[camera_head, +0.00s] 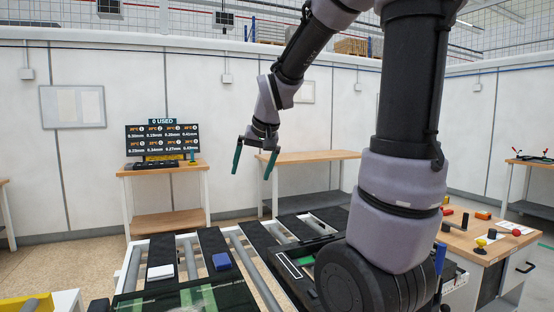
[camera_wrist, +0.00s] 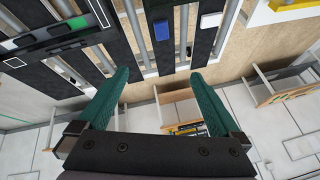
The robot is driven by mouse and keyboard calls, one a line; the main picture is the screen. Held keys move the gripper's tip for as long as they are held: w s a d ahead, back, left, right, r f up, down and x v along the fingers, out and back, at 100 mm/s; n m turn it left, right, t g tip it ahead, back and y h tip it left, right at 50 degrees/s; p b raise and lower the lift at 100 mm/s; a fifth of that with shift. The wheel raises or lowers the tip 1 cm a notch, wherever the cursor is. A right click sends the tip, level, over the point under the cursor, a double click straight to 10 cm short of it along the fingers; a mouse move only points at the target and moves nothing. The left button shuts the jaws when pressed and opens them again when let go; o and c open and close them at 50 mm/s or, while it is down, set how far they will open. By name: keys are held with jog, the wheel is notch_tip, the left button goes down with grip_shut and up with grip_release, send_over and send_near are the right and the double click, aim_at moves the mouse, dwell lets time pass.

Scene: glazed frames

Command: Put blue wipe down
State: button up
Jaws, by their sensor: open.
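The blue wipe (camera_head: 222,261) is a small blue block lying on a dark strip of the rack in the head view. It also shows in the wrist view (camera_wrist: 161,30), beyond my fingertips near the top. My gripper (camera_head: 254,172) has green fingers spread apart with nothing between them. It is raised well above the rack, apart from the wipe. In the wrist view my gripper (camera_wrist: 156,78) also shows open and empty.
A white block (camera_head: 161,272) lies on the strip left of the blue one. Rollers and dark panels with white outlines (camera_head: 289,267) fill the rack. A screen (camera_head: 162,139) stands on a wooden table behind. A workbench with coloured knobs (camera_head: 490,240) is at right.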

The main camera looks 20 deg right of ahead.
jog(key=s+r, duration=0.2)
jog(key=s, duration=0.6)
jog(key=s+r+m+t, duration=0.1)
jog(key=s+r, duration=0.2)
jog(key=s, duration=0.6)
jog(key=shift+d+r+y, duration=0.15)
jog(key=shift+r+y, duration=0.1)
jog(key=shift+y, duration=0.15)
